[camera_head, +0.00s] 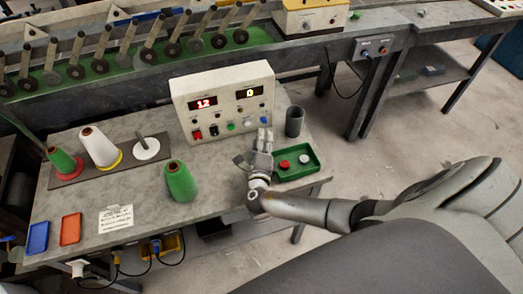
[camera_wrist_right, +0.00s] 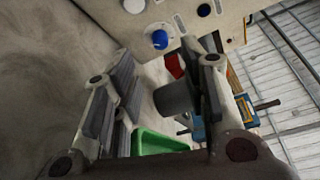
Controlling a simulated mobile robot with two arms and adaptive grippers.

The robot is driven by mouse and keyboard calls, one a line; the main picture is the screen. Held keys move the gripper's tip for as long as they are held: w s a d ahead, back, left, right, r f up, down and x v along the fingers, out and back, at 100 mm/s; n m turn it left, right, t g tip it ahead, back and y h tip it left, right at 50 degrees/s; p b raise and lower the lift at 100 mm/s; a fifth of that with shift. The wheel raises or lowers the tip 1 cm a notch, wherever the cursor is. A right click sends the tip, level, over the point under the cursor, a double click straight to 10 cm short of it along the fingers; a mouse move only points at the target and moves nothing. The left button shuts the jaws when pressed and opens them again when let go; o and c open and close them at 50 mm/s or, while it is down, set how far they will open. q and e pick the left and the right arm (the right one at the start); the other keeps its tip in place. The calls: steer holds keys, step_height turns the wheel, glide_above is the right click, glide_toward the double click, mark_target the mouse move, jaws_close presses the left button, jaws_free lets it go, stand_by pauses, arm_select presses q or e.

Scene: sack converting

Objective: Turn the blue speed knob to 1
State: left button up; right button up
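The cream control box (camera_head: 222,102) stands at the back right of the table, with a red display reading 12 on its left and one reading 0 on its right. The blue knob (camera_head: 263,120) sits at the lower right of its front. In the right wrist view the blue knob (camera_wrist_right: 160,39) appears beyond the fingers, roughly between them, with a gap before it. My right gripper (camera_head: 264,137) is just in front of the panel, below the knob. Its fingers (camera_wrist_right: 168,70) are spread and empty. The knob's setting is too small to read. My left gripper is not in view.
A green tray (camera_head: 315,168) with red and white round pieces and a dark grey cup (camera_head: 294,122) are right of my gripper. A green cone (camera_head: 180,182) stands to its left. Other panel buttons are close beside the knob.

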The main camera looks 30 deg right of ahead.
steer(key=shift+v, duration=2.25)
